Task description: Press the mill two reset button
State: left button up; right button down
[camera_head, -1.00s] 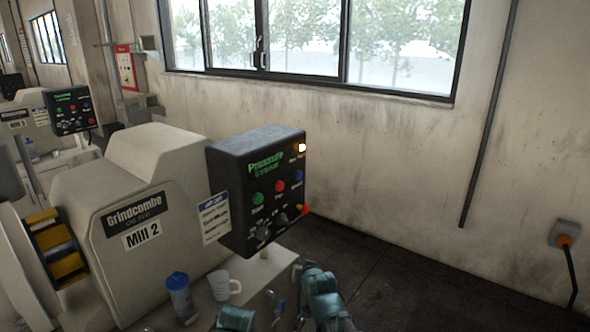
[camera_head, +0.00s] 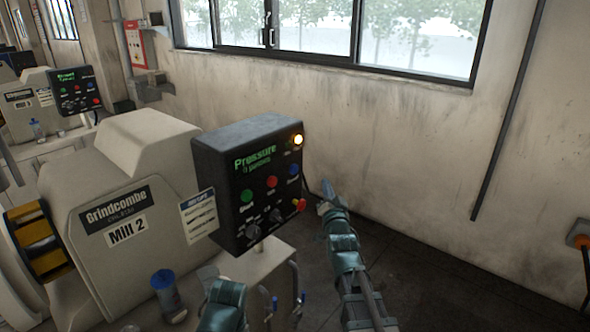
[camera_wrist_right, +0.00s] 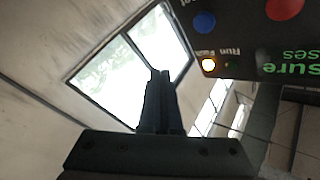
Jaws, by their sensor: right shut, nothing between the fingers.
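The Mill 2 control box (camera_head: 215,165) is black, with a green "Pressure" display. Its face has a green button (camera_head: 247,196), a red button (camera_head: 271,182) and a blue button (camera_head: 293,170). The labels under them are too small to read surely. My right gripper (camera_head: 327,190) is shut and empty, to the right of the box face and a little lower than the blue button, apart from it. In the right wrist view its fingers (camera_wrist_right: 160,75) point up together, with the blue button (camera_wrist_right: 204,22) above and right of them.
An amber lamp (camera_head: 298,139) is lit at the box's upper right. A red knob on yellow (camera_head: 299,204) sticks out below the blue button. The wall right of the box is bare.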

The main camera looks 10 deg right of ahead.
aim_at(298, 168)
jog(key=w+a, duration=0.5)
jog(key=w, duration=0.2)
jog(key=shift+a, duration=0.2)
dwell(0.4)
jog(key=shift+w+a, duration=0.1)
jog(key=shift+a, duration=0.05)
dwell(1.9)
jog(key=shift+w+a, duration=0.15)
jog(key=shift+w, duration=0.05)
jog(key=shift+w+a, duration=0.3)
jog(key=shift+w, duration=0.05)
dwell(1.1)
jog(key=shift+s+d, duration=0.55)
jog(key=shift+s, duration=0.15)
jog(key=shift+s+d, duration=0.8)
jog(key=shift+s, duration=0.2)
jog(key=shift+s+d, duration=0.75)
jog(key=shift+s, duration=0.25)
